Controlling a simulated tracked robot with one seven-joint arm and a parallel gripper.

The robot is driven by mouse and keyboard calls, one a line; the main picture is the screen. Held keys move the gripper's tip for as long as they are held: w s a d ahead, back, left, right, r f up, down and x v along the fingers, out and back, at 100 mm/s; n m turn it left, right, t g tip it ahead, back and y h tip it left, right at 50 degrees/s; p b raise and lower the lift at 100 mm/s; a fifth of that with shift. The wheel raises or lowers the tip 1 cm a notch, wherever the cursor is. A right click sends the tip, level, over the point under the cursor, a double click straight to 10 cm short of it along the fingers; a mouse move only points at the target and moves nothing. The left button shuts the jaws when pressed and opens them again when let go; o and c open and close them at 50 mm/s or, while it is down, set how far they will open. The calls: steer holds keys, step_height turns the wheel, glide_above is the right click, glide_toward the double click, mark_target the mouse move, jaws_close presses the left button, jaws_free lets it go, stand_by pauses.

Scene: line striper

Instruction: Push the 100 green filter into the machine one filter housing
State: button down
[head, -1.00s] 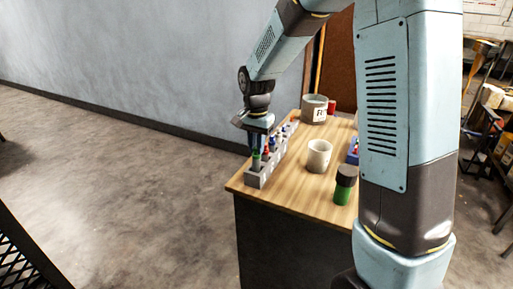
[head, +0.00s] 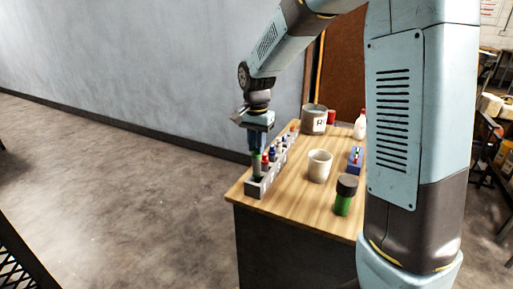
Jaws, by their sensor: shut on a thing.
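My gripper (head: 256,148) points down over the near end of a long grey block (head: 259,190) at the table's left edge. It is shut on a green filter (head: 256,163), whose green part shows just below the jaws. The filter is upright above or partly in the nearest slot of the block; how deep it sits I cannot tell. Red and blue filters (head: 272,155) stand in a row in the block behind it. I cannot read any number on the filters or the block.
A white cup (head: 319,166) stands mid-table. A green jar with a black lid (head: 345,196) is near the front edge. A blue holder (head: 354,160) is at right, partly behind my arm. A grey tin (head: 313,119), a red can (head: 331,117) and a white bottle (head: 360,125) stand at the back.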

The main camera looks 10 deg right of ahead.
steer(key=shift+r, duration=1)
